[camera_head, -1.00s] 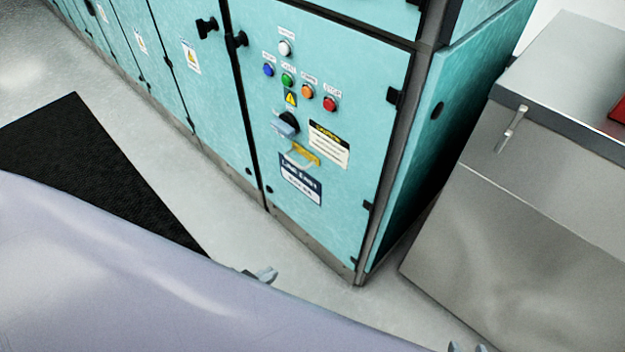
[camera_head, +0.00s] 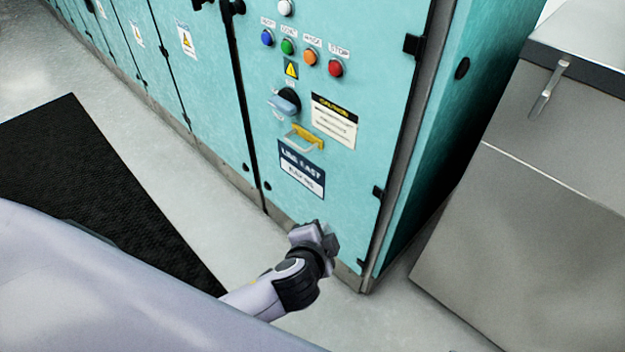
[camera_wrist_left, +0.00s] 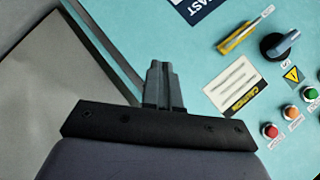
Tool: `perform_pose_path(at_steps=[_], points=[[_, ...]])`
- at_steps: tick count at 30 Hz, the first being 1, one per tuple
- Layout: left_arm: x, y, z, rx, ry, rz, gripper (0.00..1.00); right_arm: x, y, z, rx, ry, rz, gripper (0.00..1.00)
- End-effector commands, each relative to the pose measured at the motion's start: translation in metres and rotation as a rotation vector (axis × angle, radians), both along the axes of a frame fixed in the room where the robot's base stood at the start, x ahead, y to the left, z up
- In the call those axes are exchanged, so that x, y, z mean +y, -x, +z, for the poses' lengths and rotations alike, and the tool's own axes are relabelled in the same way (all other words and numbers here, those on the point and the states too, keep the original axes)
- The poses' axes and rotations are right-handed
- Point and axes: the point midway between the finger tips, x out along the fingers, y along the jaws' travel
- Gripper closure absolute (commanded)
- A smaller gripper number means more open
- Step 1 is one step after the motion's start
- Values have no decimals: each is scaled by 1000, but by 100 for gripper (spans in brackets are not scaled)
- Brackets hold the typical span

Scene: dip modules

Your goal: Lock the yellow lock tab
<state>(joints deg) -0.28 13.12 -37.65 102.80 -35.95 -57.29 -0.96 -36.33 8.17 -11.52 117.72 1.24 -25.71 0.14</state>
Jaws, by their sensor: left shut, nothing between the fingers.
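The yellow lock tab (camera_head: 306,138) is on the teal cabinet door, below the black and grey rotary switch (camera_head: 284,102) and above the dark blue label (camera_head: 302,169). A pale metal loop shows at the tab. In the left wrist view the tab (camera_wrist_left: 236,37) is at the upper right, beside the rotary switch (camera_wrist_left: 279,44). My left gripper (camera_head: 331,243) is near the lower part of the door, below the tab and apart from it. In the left wrist view its fingers (camera_wrist_left: 158,68) are together and empty. My right gripper does not show.
A row of buttons, with the red button (camera_head: 336,68) at its right end, and a caution label (camera_head: 334,120) are near the switch. A steel cabinet (camera_head: 540,200) stands at the right. A black mat (camera_head: 90,180) lies on the floor at the left.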

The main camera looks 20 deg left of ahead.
Motion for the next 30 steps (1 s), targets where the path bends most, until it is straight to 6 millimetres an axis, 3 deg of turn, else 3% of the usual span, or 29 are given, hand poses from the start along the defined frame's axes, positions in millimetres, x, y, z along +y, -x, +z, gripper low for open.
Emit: perform_pose_path(at_steps=[1,6,9,15,30], points=[[1,-17,-9,-54,-90,4,100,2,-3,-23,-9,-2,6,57],[10,-48,15,-208,-334,63,100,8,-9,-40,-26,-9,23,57],[14,-57,29,-275,-417,98,100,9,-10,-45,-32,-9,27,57],[17,-61,42,-325,-477,128,100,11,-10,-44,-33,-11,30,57],[15,-59,42,-323,-474,128,100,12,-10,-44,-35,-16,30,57]])
